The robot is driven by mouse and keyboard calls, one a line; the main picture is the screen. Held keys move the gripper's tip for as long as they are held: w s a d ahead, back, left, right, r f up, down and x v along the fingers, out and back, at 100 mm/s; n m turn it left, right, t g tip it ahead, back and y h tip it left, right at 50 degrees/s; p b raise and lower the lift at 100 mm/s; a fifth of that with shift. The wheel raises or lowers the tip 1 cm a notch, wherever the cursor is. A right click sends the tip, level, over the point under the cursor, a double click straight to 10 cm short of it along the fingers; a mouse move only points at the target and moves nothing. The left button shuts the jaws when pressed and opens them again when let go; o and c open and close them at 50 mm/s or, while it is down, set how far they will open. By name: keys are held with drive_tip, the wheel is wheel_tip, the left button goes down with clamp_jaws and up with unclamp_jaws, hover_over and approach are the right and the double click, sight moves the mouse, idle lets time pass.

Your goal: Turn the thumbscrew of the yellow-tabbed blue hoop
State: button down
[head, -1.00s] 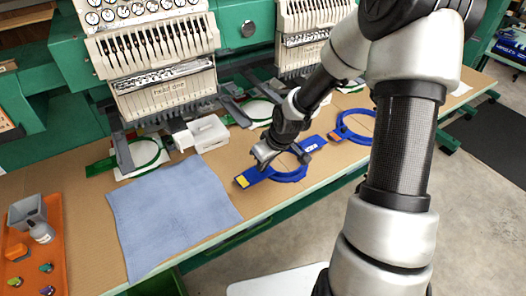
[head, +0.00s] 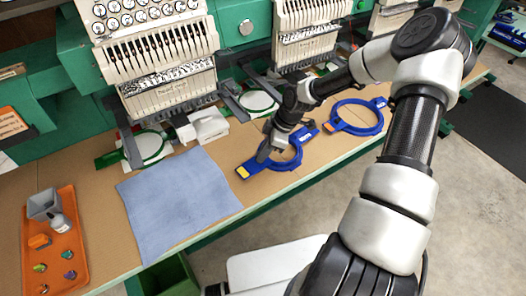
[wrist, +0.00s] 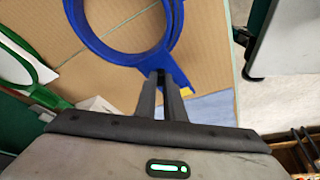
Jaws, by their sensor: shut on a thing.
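The yellow-tabbed blue hoop (head: 291,164) lies on the tan tabletop, its yellow tab (head: 242,172) at the left end. In the wrist view the hoop (wrist: 88,42) fills the upper middle, and part of the yellow tab (wrist: 185,91) shows beside the fingers. My gripper (head: 263,157) points down at the hoop's tab side, between ring and yellow tab. In the wrist view my gripper (wrist: 163,76) has its two fingers close together at the neck of the hoop. It is shut on a small part there, where the thumbscrew sits; the fingers hide the thumbscrew itself.
Another blue hoop with an orange tab (head: 329,127) lies to the right. A light blue cloth (head: 175,205) covers the table left of the hoop. An orange tray (head: 62,262) stands at far left. Embroidery heads and green hoops line the back.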

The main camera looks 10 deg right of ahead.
drive_tip(key=shift+n+g, duration=0.3)
drive_tip(key=shift+n, duration=0.4)
idle(1.4)
idle(0.3)
drive_tip(key=c, duration=1.8)
unclamp_jaws()
drive_tip(key=shift+c, duration=0.2)
drive_tip(key=v, duration=1.7)
drive_tip(key=shift+r, duration=0.2)
drive_tip(key=shift+d, duration=0.1)
